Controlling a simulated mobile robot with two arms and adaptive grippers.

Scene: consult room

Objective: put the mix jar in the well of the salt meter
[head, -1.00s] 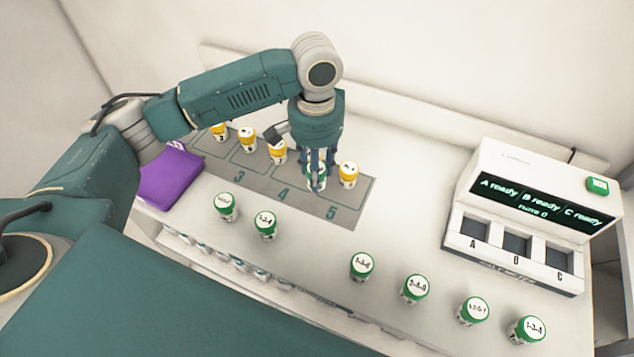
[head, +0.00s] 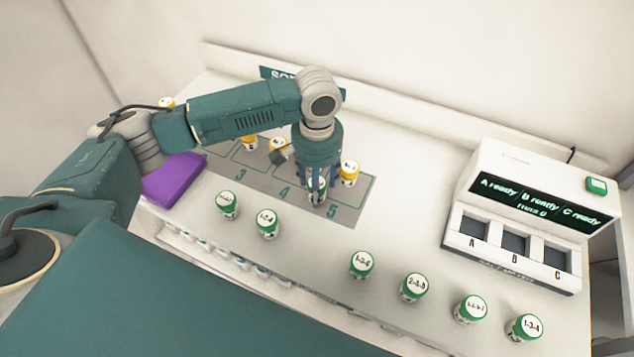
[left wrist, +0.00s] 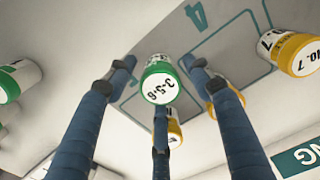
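A white jar with a green lid (head: 317,184) stands on the grey mat (head: 345,213) near the numbers 4 and 5. Its lid reads 3-5-6 in the left wrist view (left wrist: 160,87). My left gripper (head: 317,192) points down over this jar, with its fingers around it. In the left wrist view narrow gaps show between the two side fingers and the jar, so the gripper looks open. Contact of the third finger is unclear. The salt meter (head: 515,165) stands at the right with empty wells A, B and C (head: 514,243). My right gripper is out of view.
A yellow-lidded jar (head: 349,172) stands close right of the gripper, and others (head: 249,143) stand behind. Several green-lidded jars line the front, including one (head: 361,264). A purple item (head: 174,180) lies left. The counter between mat and meter is clear.

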